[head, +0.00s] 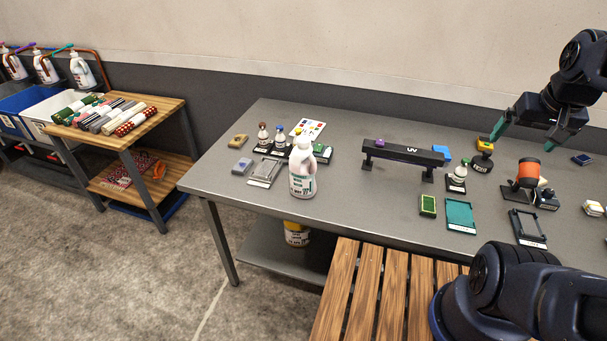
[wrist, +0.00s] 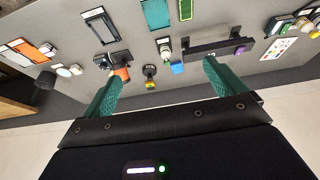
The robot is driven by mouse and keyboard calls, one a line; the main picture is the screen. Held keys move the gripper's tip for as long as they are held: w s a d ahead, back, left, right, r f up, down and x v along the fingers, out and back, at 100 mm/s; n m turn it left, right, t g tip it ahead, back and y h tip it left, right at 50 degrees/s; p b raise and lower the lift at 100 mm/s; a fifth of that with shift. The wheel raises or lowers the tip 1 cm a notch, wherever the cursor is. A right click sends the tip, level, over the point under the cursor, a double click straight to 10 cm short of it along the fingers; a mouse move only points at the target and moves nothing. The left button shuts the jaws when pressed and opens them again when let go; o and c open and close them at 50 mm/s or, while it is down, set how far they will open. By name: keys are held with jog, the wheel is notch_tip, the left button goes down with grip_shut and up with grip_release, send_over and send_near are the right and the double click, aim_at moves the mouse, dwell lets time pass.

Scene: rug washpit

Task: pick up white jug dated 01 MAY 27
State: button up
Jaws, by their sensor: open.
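My gripper (head: 527,141) is open and empty above the right back part of the table, well to the right of the table jug. In the wrist view, the open gripper (wrist: 162,74) has nothing between its fingers, and I make out no white jug there.
Small bottles (head: 263,136) stand just behind the jug. A black raised bar (head: 405,153) stands between jug and gripper. A teal tray (head: 460,214) and an orange-and-black item (head: 527,173) lie to the right. A slatted wooden bench (head: 365,290) stands in front.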

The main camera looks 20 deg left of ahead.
jog(key=shift+w, duration=0.1)
jog(key=w+a+r+n+g, duration=0.1)
jog(key=w+a+r+n, duration=0.1)
jog(key=w+a+n, duration=0.5)
jog(key=n+g, duration=0.4)
jog(key=n, duration=0.7)
send_over(302, 138)
jog(key=f, duration=1.1)
jog(key=shift+w+d, duration=0.1)
jog(key=shift+d, duration=0.1)
jog(key=shift+a+f, duration=0.25)
notch_tip(302, 138, down, 5)
jog(key=shift+f, duration=0.15)
jog(key=shift+s+d+f, duration=0.15)
jog(key=shift+d+f, duration=0.05)
jog(key=shift+f, duration=1.1)
jog(key=shift+s+d+f, duration=0.1)
jog(key=shift+d+f, duration=0.05)
jog(key=shift+f, duration=1.15)
